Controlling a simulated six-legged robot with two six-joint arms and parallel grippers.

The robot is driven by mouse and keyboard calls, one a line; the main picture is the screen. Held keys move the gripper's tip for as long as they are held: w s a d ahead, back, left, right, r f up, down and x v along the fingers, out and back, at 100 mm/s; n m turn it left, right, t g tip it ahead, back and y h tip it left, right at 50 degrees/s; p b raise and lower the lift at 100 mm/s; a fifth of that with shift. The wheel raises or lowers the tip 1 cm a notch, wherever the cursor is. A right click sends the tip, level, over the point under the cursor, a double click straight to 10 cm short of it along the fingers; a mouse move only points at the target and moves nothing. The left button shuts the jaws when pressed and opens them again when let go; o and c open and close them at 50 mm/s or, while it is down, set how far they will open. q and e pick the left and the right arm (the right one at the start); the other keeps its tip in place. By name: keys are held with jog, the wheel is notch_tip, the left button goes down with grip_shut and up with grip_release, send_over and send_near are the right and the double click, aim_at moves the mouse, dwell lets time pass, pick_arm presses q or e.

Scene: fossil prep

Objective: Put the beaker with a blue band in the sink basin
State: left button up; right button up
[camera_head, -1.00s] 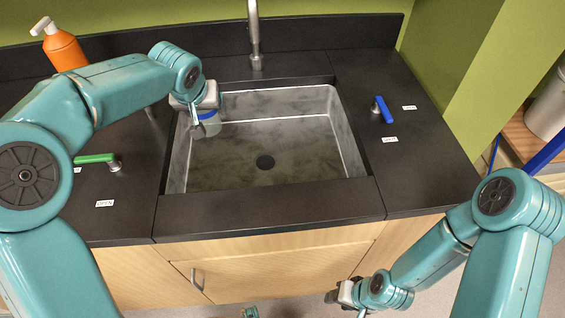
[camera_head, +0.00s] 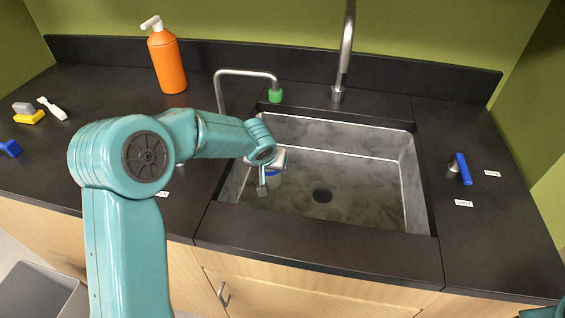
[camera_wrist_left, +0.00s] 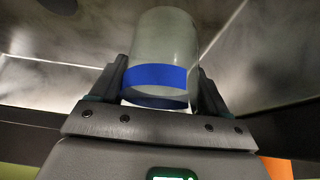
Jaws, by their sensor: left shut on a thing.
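The beaker with a blue band (camera_wrist_left: 160,62) is clear glass and sits between the two fingers of my left gripper (camera_wrist_left: 155,88) in the left wrist view. In the head view my left gripper (camera_head: 268,180) is over the left side of the sink basin (camera_head: 345,190), and a bit of the blue-banded beaker (camera_head: 273,178) shows below it. The gripper is shut on the beaker. The head view does not show clearly whether the beaker touches the basin floor. My right gripper is not in view; only a sliver of that arm shows at the lower right corner.
A tall faucet (camera_head: 345,55) stands behind the basin. A bent pipe with a green tip (camera_head: 275,95) rises at its back left. A blue-handled valve (camera_head: 462,170) is on the right counter. An orange bottle (camera_head: 167,62) and a yellow-grey block (camera_head: 28,114) stand to the left.

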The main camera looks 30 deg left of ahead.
pick_arm(q)
notch_tip(320, 180, down, 4)
jog(key=shift+s+d+b, duration=0.1)
jog(key=shift+d+b, duration=0.05)
jog(key=shift+b, duration=0.25)
jog(key=shift+w+a+r+p, duration=0.2)
jog(key=shift+w+r+p, duration=0.4)
jog(key=shift+w+p, duration=0.4)
jog(key=w, duration=0.1)
jog(key=p, duration=0.1)
jog(key=w+a, duration=0.1)
jog(key=shift+w+f, duration=0.25)
jog(key=shift+w, duration=0.1)
jog(key=shift+w+r+p, duration=0.1)
jog(key=shift+w+p, duration=0.2)
jog(key=shift+p, duration=0.15)
jog(key=shift+w+a+p, duration=0.15)
jog(key=shift+w+p, duration=0.2)
jog(key=shift+w, duration=0.3)
jog(key=shift+w+a+p, duration=0.15)
jog(key=shift+w+p, duration=0.15)
jog(key=shift+w, duration=0.3)
jog(key=shift+w+f, duration=0.1)
jog(key=shift+f, duration=0.7)
jog(key=shift+r, duration=0.1)
